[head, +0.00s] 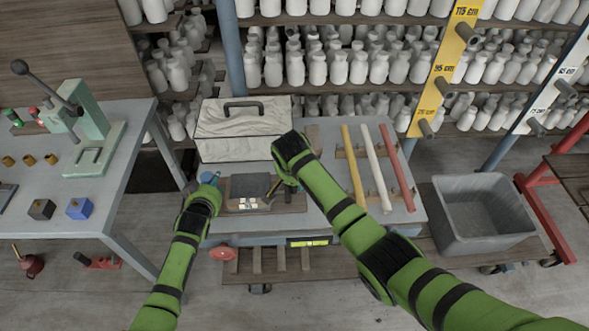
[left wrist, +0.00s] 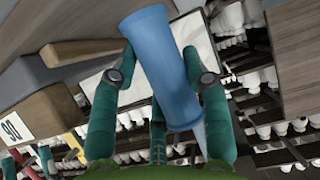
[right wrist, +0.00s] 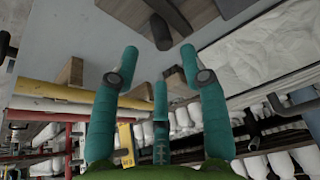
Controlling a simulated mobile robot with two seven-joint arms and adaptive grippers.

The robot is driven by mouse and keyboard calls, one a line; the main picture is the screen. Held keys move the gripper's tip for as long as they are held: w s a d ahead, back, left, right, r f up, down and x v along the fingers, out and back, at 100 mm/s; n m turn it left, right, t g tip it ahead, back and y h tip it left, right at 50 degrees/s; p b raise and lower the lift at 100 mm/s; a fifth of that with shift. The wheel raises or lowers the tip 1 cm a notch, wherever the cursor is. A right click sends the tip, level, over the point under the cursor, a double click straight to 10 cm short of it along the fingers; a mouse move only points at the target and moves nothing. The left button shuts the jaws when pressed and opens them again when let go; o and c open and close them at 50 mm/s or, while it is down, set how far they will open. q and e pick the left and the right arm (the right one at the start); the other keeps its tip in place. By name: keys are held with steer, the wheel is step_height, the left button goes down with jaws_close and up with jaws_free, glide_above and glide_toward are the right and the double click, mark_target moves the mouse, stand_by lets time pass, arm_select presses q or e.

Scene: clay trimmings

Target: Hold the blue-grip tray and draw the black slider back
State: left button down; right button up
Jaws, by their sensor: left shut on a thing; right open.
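The tray's blue grip (left wrist: 165,65) is between the fingers of my left gripper (left wrist: 158,65), which is shut on it; in the head view the blue grip (head: 208,178) shows at the left end of the wooden base (head: 290,203). My right gripper (right wrist: 158,65) is open and empty. A dark bar with a brownish end (right wrist: 162,32), perhaps the slider's handle, lies just beyond its fingertips. In the head view my right arm partly covers this spot.
A canvas-covered box (head: 243,135) with a black handle stands behind the base. Yellow, white and red rods (head: 374,168) lie on the table's right side. A grey bin (head: 480,215) stands at the right; a press (head: 90,130) stands on the left table.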

arm_select(q)
steer(key=shift+s+a+f, duration=0.1)
steer(key=shift+s+f, duration=0.1)
steer(key=shift+f, duration=0.2)
arm_select(e)
steer(key=v, duration=0.7)
steer(key=shift+d, duration=0.15)
arm_select(q)
steer(key=c, duration=0.5)
jaws_free()
steer(key=shift+c, duration=0.2)
steer(key=shift+w, duration=0.1)
steer(key=shift+r, duration=0.15)
steer(key=shift+r, duration=0.1)
